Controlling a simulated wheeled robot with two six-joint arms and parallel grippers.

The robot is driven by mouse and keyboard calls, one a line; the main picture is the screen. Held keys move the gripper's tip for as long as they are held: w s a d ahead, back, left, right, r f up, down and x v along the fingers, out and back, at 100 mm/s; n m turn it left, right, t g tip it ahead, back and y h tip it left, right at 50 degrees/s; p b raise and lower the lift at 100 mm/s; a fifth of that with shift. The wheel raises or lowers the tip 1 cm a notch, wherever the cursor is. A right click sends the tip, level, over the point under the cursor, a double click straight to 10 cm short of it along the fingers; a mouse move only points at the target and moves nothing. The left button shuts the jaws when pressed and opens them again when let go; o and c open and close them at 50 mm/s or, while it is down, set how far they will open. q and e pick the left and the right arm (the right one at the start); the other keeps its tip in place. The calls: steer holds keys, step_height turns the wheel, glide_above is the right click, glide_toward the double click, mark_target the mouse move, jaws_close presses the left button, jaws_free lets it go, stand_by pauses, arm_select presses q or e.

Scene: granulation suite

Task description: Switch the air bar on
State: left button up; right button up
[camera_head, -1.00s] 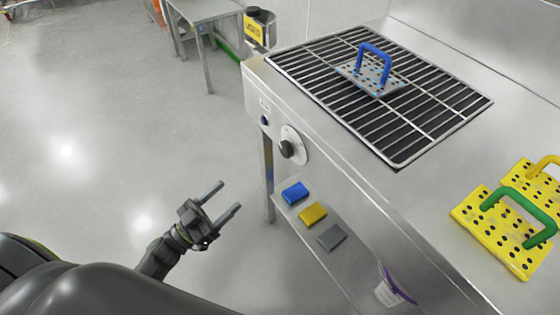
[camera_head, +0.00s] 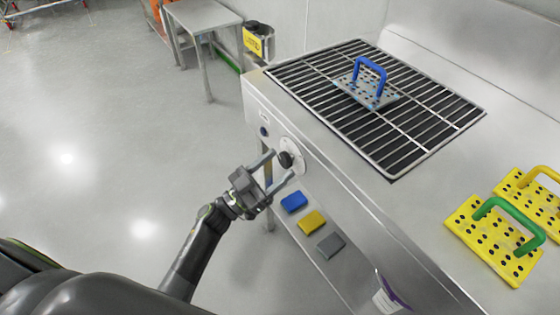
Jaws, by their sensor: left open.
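The steel bench's front panel (camera_head: 330,180) carries a black rotary knob (camera_head: 286,159) on a round white dial plate (camera_head: 297,148). A small dark button or lamp (camera_head: 264,131) sits on the panel to the upper left of the knob, under a small label too small to read. My left gripper (camera_head: 277,168) is open, its two fingers pointing at the panel on either side of the knob in the picture. I cannot tell whether the fingers touch the knob. My right gripper is out of view.
A dark grille (camera_head: 385,115) in the bench top holds a perforated plate with a blue handle (camera_head: 369,75). Yellow perforated plates (camera_head: 470,240) lie at the right. The floor at left is clear.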

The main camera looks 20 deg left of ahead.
arm_select(q)
steer(key=shift+x, duration=0.85)
steer(key=shift+c, duration=0.4)
steer(key=c, duration=0.9)
